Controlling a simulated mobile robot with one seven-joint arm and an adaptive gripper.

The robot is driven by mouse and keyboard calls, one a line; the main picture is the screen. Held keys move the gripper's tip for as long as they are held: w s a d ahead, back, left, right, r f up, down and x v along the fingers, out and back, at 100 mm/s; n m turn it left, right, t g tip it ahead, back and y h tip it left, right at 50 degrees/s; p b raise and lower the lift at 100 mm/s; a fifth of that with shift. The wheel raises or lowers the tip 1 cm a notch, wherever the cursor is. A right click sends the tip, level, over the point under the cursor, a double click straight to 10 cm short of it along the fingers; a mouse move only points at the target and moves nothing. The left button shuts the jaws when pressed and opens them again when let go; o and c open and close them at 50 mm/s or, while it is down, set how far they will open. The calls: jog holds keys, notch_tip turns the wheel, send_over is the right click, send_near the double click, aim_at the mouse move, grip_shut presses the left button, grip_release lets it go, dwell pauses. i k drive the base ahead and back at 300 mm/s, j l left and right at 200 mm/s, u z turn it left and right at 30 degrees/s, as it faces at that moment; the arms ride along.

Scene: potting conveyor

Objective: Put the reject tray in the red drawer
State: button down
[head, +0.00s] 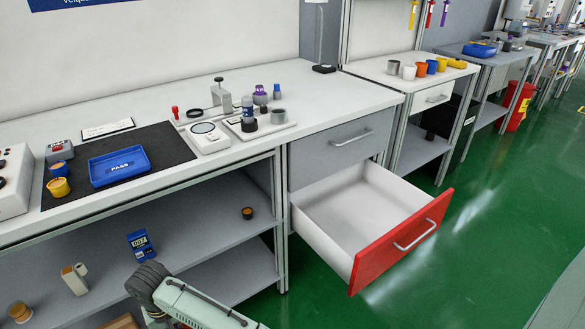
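The red drawer (398,243) is pulled open below a closed grey drawer (333,146), and its white inside looks empty. A blue tray (119,167) with the word PASS on it lies on a black mat (169,146) on the left part of the bench. I see no tray marked as reject. Another blue tray-like thing (479,50) is on a bench farther back, too small to read. Part of my arm shows at the bottom edge. My gripper is not in view.
A yellow-orange cup (59,188) stands left of the PASS tray. A clamp stand (221,97), a scale-like device (208,137) and small parts stand right of the mat. The shelf (192,216) below holds a blue meter (140,243). The green floor (480,240) right of the drawer is clear.

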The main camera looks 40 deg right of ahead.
aim_at(370, 239)
jog(key=k+z, duration=0.5)
jog(key=i+z, duration=0.1)
jog(key=z, duration=2.15)
jog(key=j, duration=0.55)
jog(key=k+j+z, duration=0.1)
jog(key=j, duration=0.4)
jog(key=k+j+z, duration=0.1)
jog(key=j, duration=0.45)
